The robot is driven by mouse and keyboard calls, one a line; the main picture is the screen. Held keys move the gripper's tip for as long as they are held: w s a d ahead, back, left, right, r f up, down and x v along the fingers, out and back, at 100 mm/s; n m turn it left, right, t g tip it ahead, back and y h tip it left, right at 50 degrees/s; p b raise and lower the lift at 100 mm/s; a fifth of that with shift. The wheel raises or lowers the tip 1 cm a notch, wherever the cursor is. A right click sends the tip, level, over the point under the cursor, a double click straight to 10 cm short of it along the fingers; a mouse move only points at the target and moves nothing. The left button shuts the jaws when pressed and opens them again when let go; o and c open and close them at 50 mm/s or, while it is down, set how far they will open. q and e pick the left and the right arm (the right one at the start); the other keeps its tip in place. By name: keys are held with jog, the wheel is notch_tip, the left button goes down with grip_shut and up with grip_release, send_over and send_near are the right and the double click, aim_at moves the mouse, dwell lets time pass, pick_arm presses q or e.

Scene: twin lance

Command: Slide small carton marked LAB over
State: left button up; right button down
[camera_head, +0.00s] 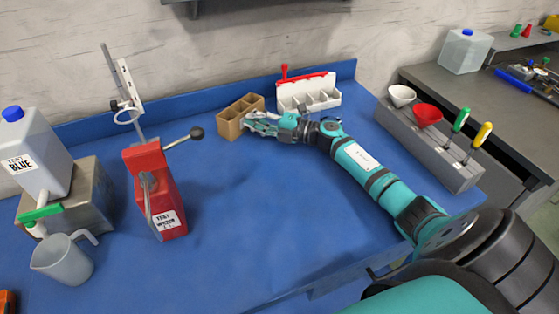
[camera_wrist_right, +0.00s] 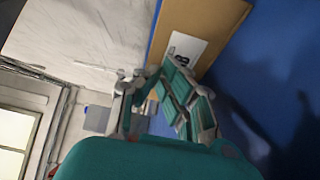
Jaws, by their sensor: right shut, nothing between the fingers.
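The small carton (camera_head: 231,125) is a brown open-topped box with dividers, standing on the blue worktop toward the back. In the right wrist view the carton (camera_wrist_right: 217,22) fills the top, and part of a white label with black letters (camera_wrist_right: 184,48) shows; the full word is hidden. My right gripper (camera_head: 253,124) is at the carton's right side, shut and empty. In the right wrist view its fingers (camera_wrist_right: 165,85) are close against the carton's labelled face; I cannot tell if they touch. My left gripper is not in view.
A white rack with a red handle (camera_head: 308,95) stands right of the carton. A red lever device (camera_head: 158,195) and a clamp stand (camera_head: 131,90) are to the left. A grey tool holder (camera_head: 430,145) is at the right. The worktop's middle (camera_head: 260,210) is clear.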

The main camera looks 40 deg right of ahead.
jog(key=shift+s+r, duration=0.1)
jog(key=shift+s, duration=0.05)
jog(key=shift+r, duration=0.35)
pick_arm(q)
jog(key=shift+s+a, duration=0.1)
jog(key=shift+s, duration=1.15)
pick_arm(e)
notch_tip(320, 180, up, 9)
jog(key=shift+r, duration=0.15)
